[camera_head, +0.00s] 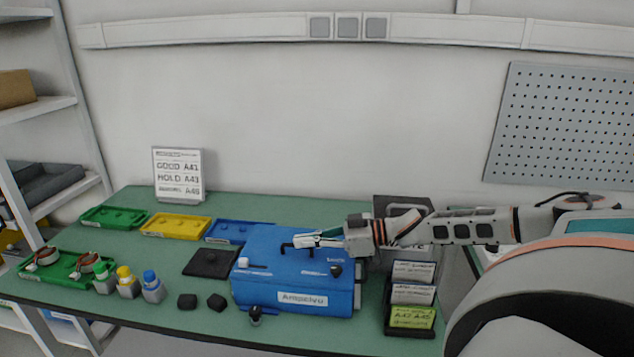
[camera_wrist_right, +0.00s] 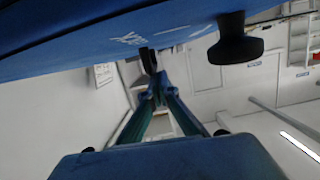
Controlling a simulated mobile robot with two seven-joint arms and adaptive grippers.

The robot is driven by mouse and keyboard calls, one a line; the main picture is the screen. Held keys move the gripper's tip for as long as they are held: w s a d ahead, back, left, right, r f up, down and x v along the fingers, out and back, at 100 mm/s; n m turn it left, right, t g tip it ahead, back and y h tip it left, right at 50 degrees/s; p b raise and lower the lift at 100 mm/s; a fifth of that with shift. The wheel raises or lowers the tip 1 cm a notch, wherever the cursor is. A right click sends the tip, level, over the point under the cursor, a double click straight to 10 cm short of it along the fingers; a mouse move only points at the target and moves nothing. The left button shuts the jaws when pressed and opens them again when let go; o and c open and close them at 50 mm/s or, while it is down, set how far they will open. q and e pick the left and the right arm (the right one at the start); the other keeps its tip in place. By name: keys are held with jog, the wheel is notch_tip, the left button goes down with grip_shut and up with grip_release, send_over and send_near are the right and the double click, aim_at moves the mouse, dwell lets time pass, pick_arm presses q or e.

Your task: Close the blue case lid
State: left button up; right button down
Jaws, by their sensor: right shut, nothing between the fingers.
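The blue case (camera_head: 270,283) stands at the front middle of the green table, with a white label on its front. Its lid (camera_head: 290,262) looks down over the body, and no gap shows from here. A dark handle, a white piece and a black knob show on top. My right gripper (camera_head: 299,242) comes in from the right and is shut and empty, low over the lid's back part by the handle; touch cannot be told. In the right wrist view, the shut fingers (camera_wrist_right: 155,92) are beside the blue case surface (camera_wrist_right: 90,45). My left gripper is out of view.
Green (camera_head: 83,222), yellow (camera_head: 150,233) and blue (camera_head: 213,238) trays lie left and behind. Small bottles (camera_head: 128,290) and black blocks (camera_head: 187,301) stand front left. A card holder (camera_head: 411,334) is right of the case. A sign (camera_head: 179,200) stands at the back.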

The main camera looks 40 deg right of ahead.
aim_at(322, 259)
jog(key=shift+s+f, duration=0.1)
jog(key=shift+f, duration=0.1)
dwell(0.3)
jog(key=shift+s+d, duration=0.35)
jog(key=shift+s, duration=0.05)
jog(key=v, duration=0.3)
jog(key=shift+s+d, duration=0.1)
jog(key=shift+r+v, duration=0.15)
jog(key=shift+v, duration=0.65)
jog(key=shift+r+v, duration=0.15)
jog(key=shift+v, duration=0.65)
